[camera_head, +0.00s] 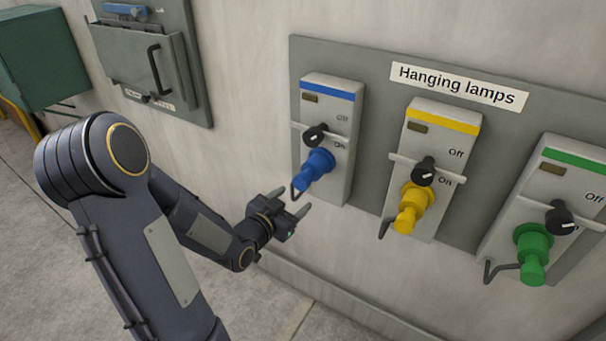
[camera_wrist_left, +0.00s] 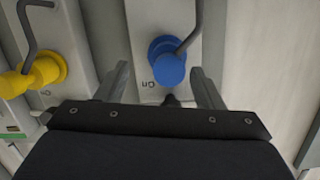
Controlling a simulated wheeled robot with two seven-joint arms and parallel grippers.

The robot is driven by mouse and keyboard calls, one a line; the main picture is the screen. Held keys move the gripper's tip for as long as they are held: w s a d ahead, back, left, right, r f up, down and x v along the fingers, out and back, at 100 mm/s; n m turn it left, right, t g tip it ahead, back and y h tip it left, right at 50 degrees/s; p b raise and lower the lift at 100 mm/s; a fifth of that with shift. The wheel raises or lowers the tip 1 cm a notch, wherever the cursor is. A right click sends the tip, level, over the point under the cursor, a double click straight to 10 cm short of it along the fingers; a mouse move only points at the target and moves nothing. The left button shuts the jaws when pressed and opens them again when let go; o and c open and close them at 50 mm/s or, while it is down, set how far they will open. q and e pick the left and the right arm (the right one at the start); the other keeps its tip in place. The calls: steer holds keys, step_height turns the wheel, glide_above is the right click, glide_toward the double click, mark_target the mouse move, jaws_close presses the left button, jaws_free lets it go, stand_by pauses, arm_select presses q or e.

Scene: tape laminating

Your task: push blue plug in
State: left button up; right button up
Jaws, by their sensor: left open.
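The blue plug (camera_head: 312,169) sits at the blue-striped switch box (camera_head: 342,97), below its black knob (camera_head: 315,135). How deep it is seated I cannot tell. A dark bent handle shows beside it. My left gripper (camera_head: 293,201) is open and empty, just below and in front of the blue plug, apart from it in the head view. In the left wrist view the blue plug (camera_wrist_left: 169,66) appears between the two spread fingers, beyond their tips. My right gripper is not in view.
The yellow plug (camera_head: 411,207) and green plug (camera_head: 533,254) sit at neighbouring boxes to the right, on a grey panel (camera_head: 375,85) labelled "Hanging lamps". A grey wall box (camera_head: 140,62) and green cabinet (camera_head: 38,60) are at the left.

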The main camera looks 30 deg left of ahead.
mark_target(299, 185)
arm_select(q)
steer(key=shift+s+a+r+t+p, duration=0.1)
steer(key=shift+a+r+t+p, duration=0.15)
steer(key=shift+t, duration=0.3)
steer(key=shift+s+a+r+t+p, duration=0.1)
steer(key=shift+a+t, duration=0.2)
steer(key=shift+t, duration=0.25)
steer(key=shift+w+r, duration=0.1)
steer(key=shift+w, duration=0.25)
steer(key=w+p, duration=0.2)
steer(key=w, duration=0.5)
steer(key=shift+a, duration=0.1)
